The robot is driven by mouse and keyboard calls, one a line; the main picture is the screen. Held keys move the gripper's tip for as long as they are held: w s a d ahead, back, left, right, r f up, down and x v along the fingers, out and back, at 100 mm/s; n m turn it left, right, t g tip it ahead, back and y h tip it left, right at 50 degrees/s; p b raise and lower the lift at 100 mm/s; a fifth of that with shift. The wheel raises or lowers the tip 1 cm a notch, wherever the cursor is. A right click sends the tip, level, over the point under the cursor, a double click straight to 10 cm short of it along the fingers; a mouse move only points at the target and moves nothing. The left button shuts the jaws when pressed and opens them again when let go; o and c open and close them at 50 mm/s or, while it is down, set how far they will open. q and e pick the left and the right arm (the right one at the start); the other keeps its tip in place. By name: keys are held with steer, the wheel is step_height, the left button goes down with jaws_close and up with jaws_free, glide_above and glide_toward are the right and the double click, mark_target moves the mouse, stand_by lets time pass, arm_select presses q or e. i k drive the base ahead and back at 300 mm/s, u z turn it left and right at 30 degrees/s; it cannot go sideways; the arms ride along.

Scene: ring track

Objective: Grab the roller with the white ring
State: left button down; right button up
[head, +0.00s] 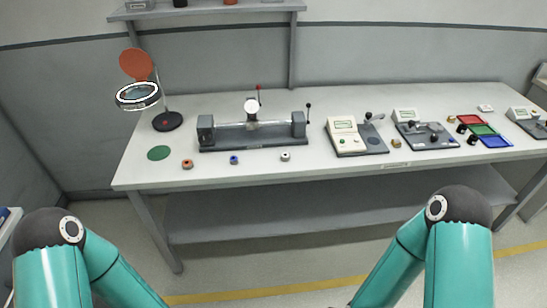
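The roller with the white ring (285,156) is small and stands near the front edge of the white bench (340,167), in front of the long grey fixture. A roller with a blue ring (234,159) and a roller with an orange-red ring (187,163) stand to its left in the same row. Both of my teal arms show only in part at the bottom of the head view, in front of the bench and well away from the rollers. Both grippers are out of the picture.
Behind the rollers is a grey fixture (252,137) with a dial gauge (251,107). A magnifier lamp (138,96) and green disc (159,153) are left. Measuring devices (345,137) and red, green and blue trays (495,141) are right. Bench surface around the white-ringed roller is clear.

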mark_target(285, 156)
steer(key=u, duration=0.1)
steer(key=i, duration=1)
steer(key=z, duration=0.1)
